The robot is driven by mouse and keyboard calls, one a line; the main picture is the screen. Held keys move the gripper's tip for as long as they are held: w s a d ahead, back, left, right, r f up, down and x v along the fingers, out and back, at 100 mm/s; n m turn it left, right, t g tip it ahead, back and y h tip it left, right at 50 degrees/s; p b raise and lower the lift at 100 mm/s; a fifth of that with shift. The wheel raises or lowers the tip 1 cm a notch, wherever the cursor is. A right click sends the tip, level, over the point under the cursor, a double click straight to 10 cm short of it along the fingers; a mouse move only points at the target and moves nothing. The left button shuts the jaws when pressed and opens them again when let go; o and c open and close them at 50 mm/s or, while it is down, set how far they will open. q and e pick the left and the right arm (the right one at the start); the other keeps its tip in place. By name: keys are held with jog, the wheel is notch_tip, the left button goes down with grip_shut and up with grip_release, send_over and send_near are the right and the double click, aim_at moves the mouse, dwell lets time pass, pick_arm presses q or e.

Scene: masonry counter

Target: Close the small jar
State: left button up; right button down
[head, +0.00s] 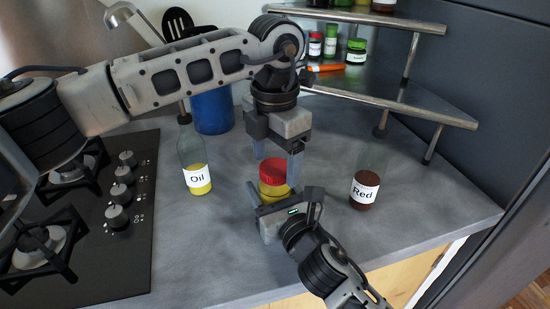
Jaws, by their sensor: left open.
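The small jar (272,190) has yellow contents and stands on the counter in the middle. A red lid (273,171) sits on its top; I cannot tell how tightly. My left gripper (277,162) points down from above, open, with its fingers apart over the lid and one finger beside its right edge. My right gripper (269,194) comes from the front, low at the jar's body. One of its fingers shows at the jar's left side. It hides the jar's lower front, and I cannot tell whether it presses on the jar.
An oil bottle (195,177) stands left of the jar and a bottle labelled Red (365,188) right of it. A blue utensil holder (212,110) is behind. A stove (130,244) is at left, a corner shelf (400,102) with small jars at back right. The right front counter is clear.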

pick_arm(q)
notch_tip(320, 180, up, 12)
jog(key=shift+f, duration=0.25)
pick_arm(e)
jog(key=shift+c, duration=2)
grip_release()
jog(key=shift+s, duration=0.1)
jog(key=b+v, duration=0.1)
jog(key=v, duration=1.4)
jog(key=shift+f+b, duration=0.15)
jog(key=shift+b, duration=0.25)
pick_arm(q)
notch_tip(320, 180, down, 2)
pick_arm(e)
jog(key=shift+s+d, duration=0.2)
jog(key=shift+s, duration=0.15)
